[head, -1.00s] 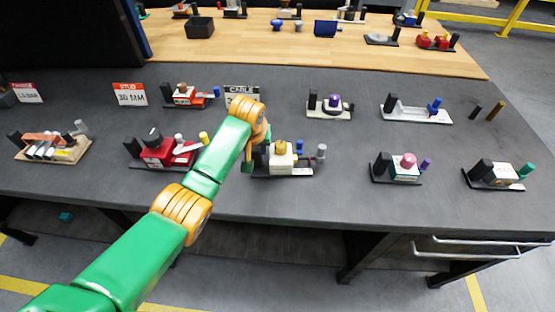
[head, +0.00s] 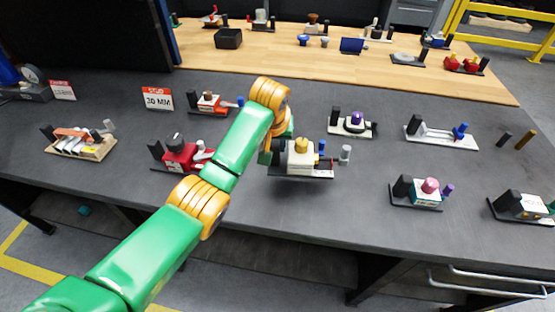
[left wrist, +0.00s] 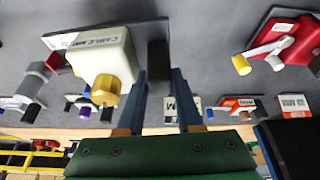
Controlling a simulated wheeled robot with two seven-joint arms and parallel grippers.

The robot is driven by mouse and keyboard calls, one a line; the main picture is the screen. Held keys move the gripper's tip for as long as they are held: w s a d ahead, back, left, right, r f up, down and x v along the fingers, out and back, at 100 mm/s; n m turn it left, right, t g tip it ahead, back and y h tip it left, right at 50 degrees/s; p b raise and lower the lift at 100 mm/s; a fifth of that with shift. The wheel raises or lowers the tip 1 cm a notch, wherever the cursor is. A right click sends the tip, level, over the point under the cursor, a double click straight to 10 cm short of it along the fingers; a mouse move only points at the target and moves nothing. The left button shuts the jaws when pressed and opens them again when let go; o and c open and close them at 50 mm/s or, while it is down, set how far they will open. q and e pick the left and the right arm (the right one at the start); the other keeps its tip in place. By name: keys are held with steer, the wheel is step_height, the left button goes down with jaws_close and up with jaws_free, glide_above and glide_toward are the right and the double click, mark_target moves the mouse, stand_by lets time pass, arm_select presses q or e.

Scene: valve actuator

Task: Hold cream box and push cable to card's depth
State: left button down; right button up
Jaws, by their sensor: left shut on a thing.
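The cream box (head: 301,158) sits on a dark base plate with a yellow-orange knob on top, a blue peg and a grey post at its right. It appears raised a little off the table, with a shadow below. My left gripper (head: 272,150) is shut on the black block at the unit's left end. In the left wrist view that block (left wrist: 158,56) is between the fingers, beside the cream box (left wrist: 100,55), which has a "CABLE" label. The cable card is not clearly visible in the head view; my left arm covers that area. My right gripper is not in view.
A red unit (head: 181,158) stands left of the held unit, and a purple-knobbed unit (head: 353,122) stands behind it. A pink-knobbed unit (head: 424,190) is at the right. A "STUD 30 MM" card (head: 158,99) stands further back. Bare table lies in front.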

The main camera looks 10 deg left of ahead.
mark_target(275, 163)
arm_select(q)
step_height(275, 163, up, 2)
steer(key=shift+r, duration=0.2)
steer(key=shift+f, duration=3.85)
steer(key=shift+f, duration=0.35)
steer(key=shift+s+f, duration=0.1)
steer(key=shift+f, duration=0.05)
